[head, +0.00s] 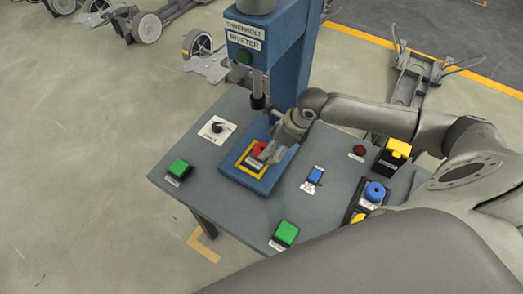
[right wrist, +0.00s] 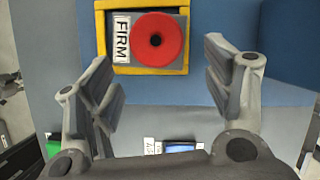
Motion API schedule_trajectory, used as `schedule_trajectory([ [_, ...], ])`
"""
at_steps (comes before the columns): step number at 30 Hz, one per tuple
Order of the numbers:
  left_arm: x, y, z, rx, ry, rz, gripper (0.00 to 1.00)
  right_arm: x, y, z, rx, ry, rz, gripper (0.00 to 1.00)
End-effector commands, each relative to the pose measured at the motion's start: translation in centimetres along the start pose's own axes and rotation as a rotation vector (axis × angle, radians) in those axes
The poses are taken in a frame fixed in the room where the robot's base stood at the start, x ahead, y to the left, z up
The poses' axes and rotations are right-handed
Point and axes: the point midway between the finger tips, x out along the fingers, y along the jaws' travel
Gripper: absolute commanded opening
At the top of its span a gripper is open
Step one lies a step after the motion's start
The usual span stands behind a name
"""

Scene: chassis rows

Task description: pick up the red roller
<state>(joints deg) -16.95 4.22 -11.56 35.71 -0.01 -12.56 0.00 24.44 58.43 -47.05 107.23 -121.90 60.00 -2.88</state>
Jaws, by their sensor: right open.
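The red roller (right wrist: 170,46) is a red ring with a dark centre hole. It lies on a grey pad labelled FIRM inside a yellow frame (right wrist: 99,42) in the right wrist view. In the head view the roller (head: 260,148) is on the riveter's blue base, partly hidden by my gripper. My right gripper (head: 268,153) reaches over the base from the right. In the wrist view its fingers (right wrist: 160,75) are spread wide and empty, with the roller ahead of the gap between them. My left gripper is not in view.
The blue riveter column (head: 288,70) stands right behind the base. The grey table (head: 235,110) also bears a dial (head: 217,128), green buttons (head: 178,168), a blue switch (head: 314,175), a dark red button (head: 359,150) and a yellow button (head: 399,148). Wheeled chassis (head: 147,26) stand on the floor.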

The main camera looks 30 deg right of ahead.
Motion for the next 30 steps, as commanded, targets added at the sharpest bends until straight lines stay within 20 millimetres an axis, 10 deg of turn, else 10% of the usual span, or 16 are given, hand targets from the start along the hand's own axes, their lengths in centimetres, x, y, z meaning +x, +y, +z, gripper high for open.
schedule_trajectory([
  [4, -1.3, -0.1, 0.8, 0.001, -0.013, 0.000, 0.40, 0.5, 0.1, 2.4, 0.000, -0.004, 0.003, 0.73],
  [19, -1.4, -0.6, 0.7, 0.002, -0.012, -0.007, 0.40, 3.7, 0.1, 1.8, -0.001, -0.001, 0.001, 0.73],
  [30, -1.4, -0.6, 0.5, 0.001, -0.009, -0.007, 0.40, 3.7, 0.1, 1.8, 0.000, -0.001, 0.001, 0.27],
])
